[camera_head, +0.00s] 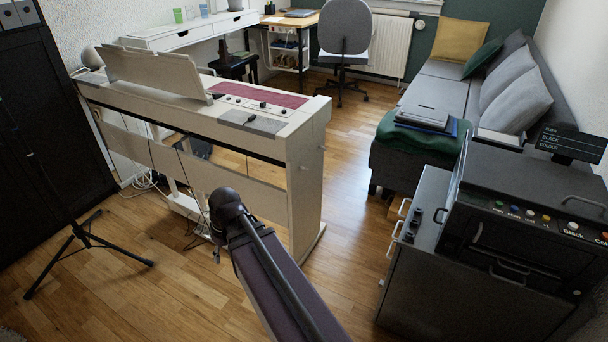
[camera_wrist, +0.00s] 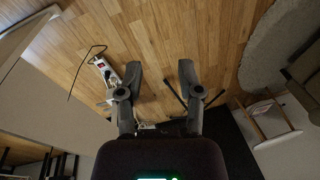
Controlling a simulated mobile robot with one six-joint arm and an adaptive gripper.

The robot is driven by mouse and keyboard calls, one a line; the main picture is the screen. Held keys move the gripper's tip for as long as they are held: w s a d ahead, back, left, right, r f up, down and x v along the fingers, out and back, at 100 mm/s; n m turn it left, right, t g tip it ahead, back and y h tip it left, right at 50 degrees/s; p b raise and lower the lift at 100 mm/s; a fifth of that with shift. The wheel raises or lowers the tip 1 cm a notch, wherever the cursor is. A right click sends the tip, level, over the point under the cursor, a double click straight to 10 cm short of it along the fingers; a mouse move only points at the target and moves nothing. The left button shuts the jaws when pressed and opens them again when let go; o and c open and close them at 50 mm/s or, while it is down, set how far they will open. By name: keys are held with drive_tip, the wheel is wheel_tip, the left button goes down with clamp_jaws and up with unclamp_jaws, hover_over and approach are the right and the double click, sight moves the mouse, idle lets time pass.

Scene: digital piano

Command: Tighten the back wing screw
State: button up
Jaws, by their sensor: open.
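The digital piano (camera_head: 305,190) stands left of centre in the head view, its pale end panel facing me. Small light fittings (camera_head: 303,168) show on that end panel, too small to tell whether they are wing screws. I cannot make out the back wing screw in either view. My gripper (camera_wrist: 160,72) is open and empty in the wrist view, its two fingers apart above the wooden floor. A pale panel (camera_wrist: 65,105), seemingly the piano's, lies to its left. In the head view my arm reaches toward the piano's rear side, and its gripper is hidden.
A white power strip (camera_wrist: 105,75) with cables lies on the floor. A black tripod stand (camera_head: 75,235) stands left of my arm. A dark cabinet with a machine (camera_head: 530,240) stands at the right. Open wooden floor (camera_head: 345,215) lies between piano and cabinet.

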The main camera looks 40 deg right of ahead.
drive_tip(key=w+d+f+n+t+y+b, duration=0.35)
drive_tip(key=w+d+b, duration=0.2)
drive_tip(key=d, duration=0.45)
drive_tip(key=n+t+y+b, duration=0.2)
drive_tip(key=n+t+b, duration=0.7)
drive_tip(key=t+b, duration=0.3)
approach(305, 169)
drive_tip(key=s+d+f+p, duration=0.1)
drive_tip(key=s+d, duration=0.1)
drive_tip(key=s, duration=0.1)
drive_tip(key=shift+s+a+t+h, duration=0.15)
drive_tip(key=shift+a+t+h, duration=0.1)
drive_tip(key=shift+t, duration=0.1)
drive_tip(key=shift+f, duration=0.1)
drive_tip(key=x, duration=1.4)
drive_tip(key=shift+d, duration=0.1)
